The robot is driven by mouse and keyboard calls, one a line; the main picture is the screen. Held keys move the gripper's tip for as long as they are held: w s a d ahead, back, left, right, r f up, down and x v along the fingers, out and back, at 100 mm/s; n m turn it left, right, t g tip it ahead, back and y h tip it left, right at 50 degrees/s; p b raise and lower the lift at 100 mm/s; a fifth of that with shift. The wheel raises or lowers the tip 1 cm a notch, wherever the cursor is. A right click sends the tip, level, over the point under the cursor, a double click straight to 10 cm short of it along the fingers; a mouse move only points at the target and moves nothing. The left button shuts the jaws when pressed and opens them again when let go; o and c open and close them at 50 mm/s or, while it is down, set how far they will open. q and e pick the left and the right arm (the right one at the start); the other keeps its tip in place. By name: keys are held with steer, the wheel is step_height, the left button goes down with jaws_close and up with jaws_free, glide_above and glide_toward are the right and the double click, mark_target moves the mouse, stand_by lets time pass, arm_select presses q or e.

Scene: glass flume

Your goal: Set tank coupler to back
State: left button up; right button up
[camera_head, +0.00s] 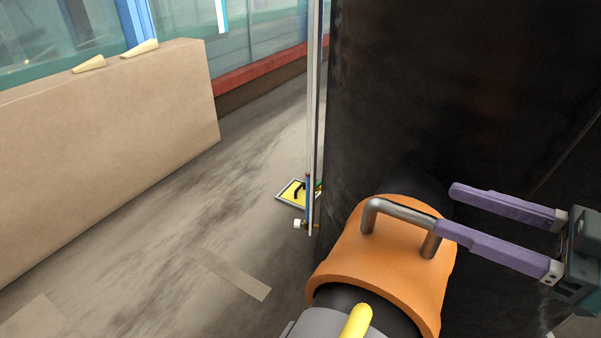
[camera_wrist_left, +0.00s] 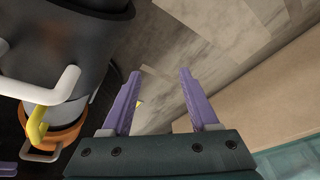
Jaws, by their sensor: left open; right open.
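The tank coupler (camera_head: 385,270) is an orange collar with a bent metal handle (camera_head: 400,211) on top. It sits on a dark pipe at the foot of the large black tank (camera_head: 430,90). My right gripper (camera_head: 447,208) is open, coming from the right. The tip of its nearer purple finger overlaps the handle's right leg in the picture; I cannot tell whether they touch. The left wrist view also shows the orange coupler (camera_wrist_left: 62,138) at the lower left. My left gripper (camera_wrist_left: 160,73) is open and empty, apart from the coupler, with floor behind its fingers.
A yellow lever (camera_head: 356,320) rises from the pipe in front of the coupler. A thin vertical tube (camera_head: 314,110) stands beside the tank, with a yellow plate (camera_head: 292,194) near its foot. A tan block (camera_head: 110,130) stands at the left. The floor between is mostly clear.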

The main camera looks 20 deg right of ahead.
mark_target(379, 205)
steer(key=f+y+b, duration=0.1)
steer(key=f, duration=0.1)
steer(key=d+f+n+b, duration=0.1)
steer(key=b, duration=0.1)
steer(key=shift+f+y, duration=0.35)
steer(key=shift+y, duration=0.05)
steer(key=b+x, duration=0.1)
steer(key=x, duration=0.8)
steer(key=shift+w+a+r, duration=0.1)
steer(key=shift+w+a, duration=0.15)
steer(key=shift+a, duration=0.05)
arm_select(q)
steer(key=s+x, duration=0.1)
steer(key=x, duration=0.5)
steer(key=shift+f, duration=0.5)
steer(key=shift+w+d, duration=0.1)
arm_select(e)
steer(key=c, duration=0.6)
jaws_close()
